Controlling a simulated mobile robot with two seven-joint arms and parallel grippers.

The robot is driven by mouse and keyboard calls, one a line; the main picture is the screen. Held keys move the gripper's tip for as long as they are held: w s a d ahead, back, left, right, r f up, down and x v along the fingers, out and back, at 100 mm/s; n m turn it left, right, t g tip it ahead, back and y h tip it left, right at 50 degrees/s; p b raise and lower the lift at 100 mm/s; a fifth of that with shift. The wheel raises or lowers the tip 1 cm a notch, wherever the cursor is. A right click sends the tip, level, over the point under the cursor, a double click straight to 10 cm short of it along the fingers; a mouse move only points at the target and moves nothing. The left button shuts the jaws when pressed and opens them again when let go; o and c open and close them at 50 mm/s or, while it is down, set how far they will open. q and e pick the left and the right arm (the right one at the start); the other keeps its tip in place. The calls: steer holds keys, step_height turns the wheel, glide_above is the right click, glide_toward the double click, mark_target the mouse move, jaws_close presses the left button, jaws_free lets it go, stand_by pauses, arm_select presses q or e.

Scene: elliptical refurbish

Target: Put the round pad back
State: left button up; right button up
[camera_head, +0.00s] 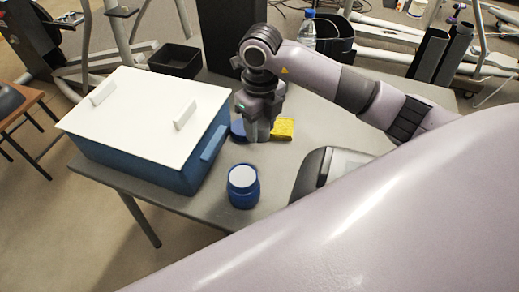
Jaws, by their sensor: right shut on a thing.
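My right gripper (258,136) points down over the grey table, shut on what looks like a blue round pad (237,130). The pad shows mainly to the left of the fingers, and the gripper hides its middle. I cannot tell whether the pad touches the table. A yellow block or sponge (283,128) lies just right of the gripper. A blue round container (243,187) with a pale top stands upright in front of the gripper. My left gripper is not in view.
A large blue box (140,160) with a white lid (150,108) fills the table's left side. A black open bin (176,60) stands behind it. A clear bottle (307,32) stands at the back. A dark-edged device (318,170) lies right of the container, partly hidden by my arm.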

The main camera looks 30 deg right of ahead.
mark_target(260, 122)
step_height(260, 122, down, 9)
steer(key=shift+r, duration=0.1)
stand_by(0.3)
steer(key=shift+f, duration=0.2)
steer(key=o, duration=0.9)
steer(key=shift+o, duration=0.2)
step_height(260, 122, up, 12)
steer(key=shift+r, duration=0.2)
